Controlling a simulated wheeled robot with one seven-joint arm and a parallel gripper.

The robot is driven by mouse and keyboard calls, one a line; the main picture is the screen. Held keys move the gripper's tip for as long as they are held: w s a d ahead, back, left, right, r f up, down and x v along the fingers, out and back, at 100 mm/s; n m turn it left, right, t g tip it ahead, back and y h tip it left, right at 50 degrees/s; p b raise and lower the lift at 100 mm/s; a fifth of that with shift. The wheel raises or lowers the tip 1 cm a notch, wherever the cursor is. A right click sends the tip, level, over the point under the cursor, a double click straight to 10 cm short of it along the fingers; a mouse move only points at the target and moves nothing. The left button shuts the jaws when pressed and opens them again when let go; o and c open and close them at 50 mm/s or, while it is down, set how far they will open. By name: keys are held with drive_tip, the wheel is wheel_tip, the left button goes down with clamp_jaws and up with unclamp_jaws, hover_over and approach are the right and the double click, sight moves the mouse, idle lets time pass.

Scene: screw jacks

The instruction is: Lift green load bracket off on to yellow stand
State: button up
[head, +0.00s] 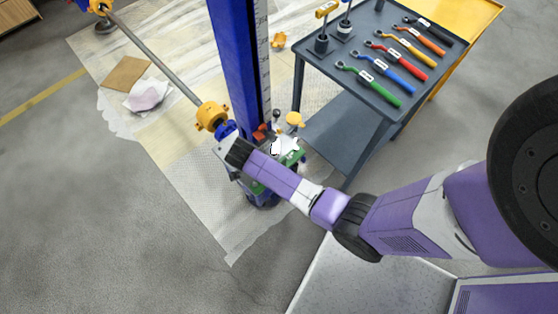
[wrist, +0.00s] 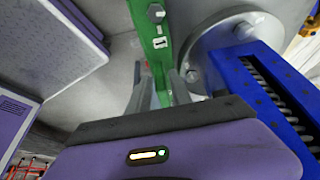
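In the wrist view, the green load bracket (wrist: 148,40) is an upright green bar with bolts and a small white label. The two fingers of my gripper (wrist: 160,88) stand on either side of its lower part. I cannot tell whether they press on it. In the head view, my gripper (head: 240,150) is at the foot of the blue column, and part of the green bracket (head: 297,158) shows beyond my arm. A small yellow-topped piece (head: 294,119) stands just behind it; I cannot tell if it is the yellow stand.
The blue column (head: 240,55) rises close behind my gripper; its rail (wrist: 270,95) and a grey round flange (wrist: 235,40) are near it in the wrist view. A grey cart (head: 335,70) with coloured wrenches stands right. A long bar with an orange collar (head: 211,116) slants left.

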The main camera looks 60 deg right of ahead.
drive_tip(key=d+f, duration=0.1)
drive_tip(key=s+d+f, duration=0.1)
drive_tip(key=d, duration=0.1)
drive_tip(key=shift+d+f, duration=0.15)
drive_tip(key=shift+f, duration=0.25)
clamp_jaws()
drive_tip(key=shift+w+r, duration=0.1)
idle(1.0)
